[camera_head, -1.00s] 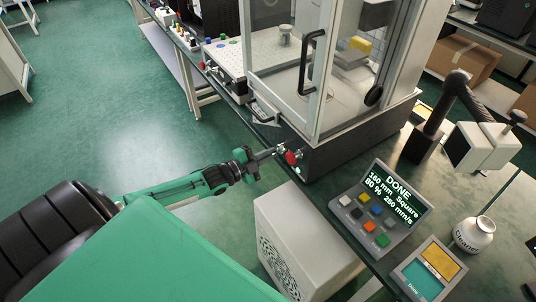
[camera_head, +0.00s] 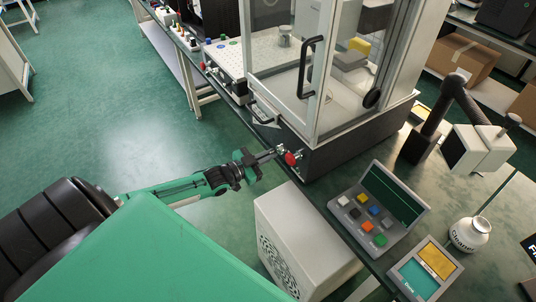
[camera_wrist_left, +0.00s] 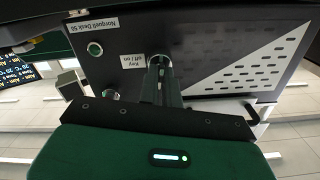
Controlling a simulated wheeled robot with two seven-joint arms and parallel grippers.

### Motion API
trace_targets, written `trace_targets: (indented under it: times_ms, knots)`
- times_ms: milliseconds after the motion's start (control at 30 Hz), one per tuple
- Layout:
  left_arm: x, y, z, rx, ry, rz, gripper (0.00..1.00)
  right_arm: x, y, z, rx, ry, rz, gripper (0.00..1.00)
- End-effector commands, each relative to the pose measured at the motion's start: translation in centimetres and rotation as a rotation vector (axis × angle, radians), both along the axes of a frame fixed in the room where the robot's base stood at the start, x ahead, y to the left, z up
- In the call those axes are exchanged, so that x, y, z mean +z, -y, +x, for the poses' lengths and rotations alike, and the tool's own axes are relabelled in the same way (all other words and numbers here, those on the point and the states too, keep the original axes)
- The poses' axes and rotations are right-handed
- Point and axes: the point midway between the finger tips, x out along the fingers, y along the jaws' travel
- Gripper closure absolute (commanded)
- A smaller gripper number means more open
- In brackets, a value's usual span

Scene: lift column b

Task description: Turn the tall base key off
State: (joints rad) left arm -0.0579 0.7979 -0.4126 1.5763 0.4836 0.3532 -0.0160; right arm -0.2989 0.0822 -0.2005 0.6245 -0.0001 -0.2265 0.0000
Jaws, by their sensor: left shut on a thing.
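The tall enclosed machine stands on a dark base (camera_head: 345,150). Low on the base front is a red knob (camera_head: 290,158), beside my left gripper (camera_head: 276,153). In the left wrist view the base panel (camera_wrist_left: 210,55) carries a label reading "Key off / on" (camera_wrist_left: 132,61). The key (camera_wrist_left: 160,62) is just right of that label. My left gripper (camera_wrist_left: 167,88) is shut on the key, and its fingers hide most of it, so I cannot read its angle. My right gripper is not in view.
A round button (camera_wrist_left: 94,48) is left of the key. A control panel (camera_head: 378,207) with coloured buttons, a tablet-like device (camera_head: 427,270), a white bottle (camera_head: 471,234) and a dark stand (camera_head: 437,120) with a white head are on the bench. A white vented box (camera_head: 305,240) is close below my left arm.

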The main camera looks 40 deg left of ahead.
Motion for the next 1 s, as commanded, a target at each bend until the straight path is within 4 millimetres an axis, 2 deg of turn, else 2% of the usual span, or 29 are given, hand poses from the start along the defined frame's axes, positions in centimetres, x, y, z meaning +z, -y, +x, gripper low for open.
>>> trace_targets:
  times_ms: [400,1000]
  knots:
    - [-0.11,0.01,-0.07,0.000,-0.089,-0.207,1.00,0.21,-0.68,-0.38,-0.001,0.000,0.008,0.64]
    - [-0.18,0.01,-0.09,0.001,-0.107,-0.248,1.00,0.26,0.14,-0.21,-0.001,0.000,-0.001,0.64]
